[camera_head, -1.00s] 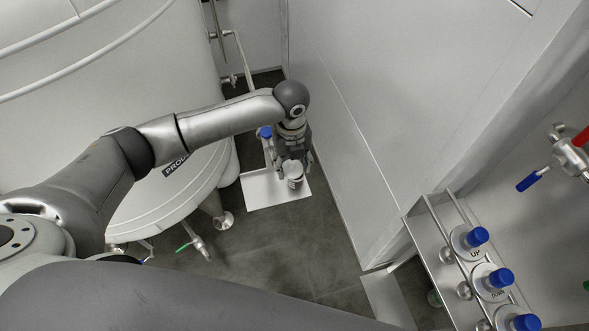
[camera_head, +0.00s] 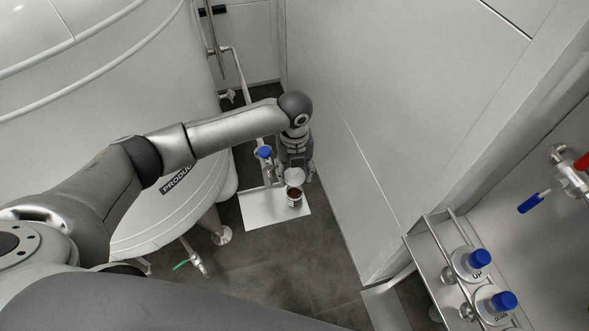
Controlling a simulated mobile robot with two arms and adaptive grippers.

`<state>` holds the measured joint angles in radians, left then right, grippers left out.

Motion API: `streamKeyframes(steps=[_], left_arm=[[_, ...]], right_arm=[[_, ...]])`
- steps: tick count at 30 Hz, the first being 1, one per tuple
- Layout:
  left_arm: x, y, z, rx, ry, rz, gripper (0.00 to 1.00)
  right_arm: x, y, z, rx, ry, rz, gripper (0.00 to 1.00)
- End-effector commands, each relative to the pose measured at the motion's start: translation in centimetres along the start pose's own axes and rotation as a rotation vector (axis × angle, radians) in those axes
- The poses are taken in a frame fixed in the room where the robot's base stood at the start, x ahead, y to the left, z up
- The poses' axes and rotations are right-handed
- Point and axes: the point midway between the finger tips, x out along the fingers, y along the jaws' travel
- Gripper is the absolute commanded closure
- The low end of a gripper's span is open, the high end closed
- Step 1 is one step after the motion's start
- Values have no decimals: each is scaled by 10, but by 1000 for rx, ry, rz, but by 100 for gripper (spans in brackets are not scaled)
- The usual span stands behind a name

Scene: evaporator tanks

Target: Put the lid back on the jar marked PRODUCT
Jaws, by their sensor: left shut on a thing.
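The open jar (camera_head: 294,197) stands upright on a white plate (camera_head: 260,214) near the floor, beside the tank marked PRODUCT. Brown contents show in its mouth. Any marking on the jar is too small to read. A pale round lid (camera_head: 294,175) is just behind the jar's mouth in the picture. My left gripper (camera_head: 295,172) points down and is shut on the lid. I cannot tell how high the lid is above the jar's rim. My right gripper is not in view.
The large tank (camera_head: 125,130) stands close on the left. A blue-capped valve (camera_head: 264,152) and pipe are beside my left gripper. A grey wall (camera_head: 370,120) runs close on the right. A rack with blue-topped valves (camera_head: 479,258) is at lower right. Floor is clear before the plate.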

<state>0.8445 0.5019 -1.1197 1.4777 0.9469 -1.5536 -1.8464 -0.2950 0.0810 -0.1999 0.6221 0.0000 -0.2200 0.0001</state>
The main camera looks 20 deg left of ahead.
Motion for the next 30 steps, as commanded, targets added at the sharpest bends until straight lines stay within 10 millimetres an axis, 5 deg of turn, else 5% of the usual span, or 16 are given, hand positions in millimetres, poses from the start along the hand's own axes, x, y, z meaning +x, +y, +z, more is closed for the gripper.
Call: streamKeyframes(steps=[14, 30], left_arm=[[42, 0, 0, 0, -1, 0, 60], [61, 0, 0, 0, 1, 0, 60]], right_arm=[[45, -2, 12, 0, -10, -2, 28], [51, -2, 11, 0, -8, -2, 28]])
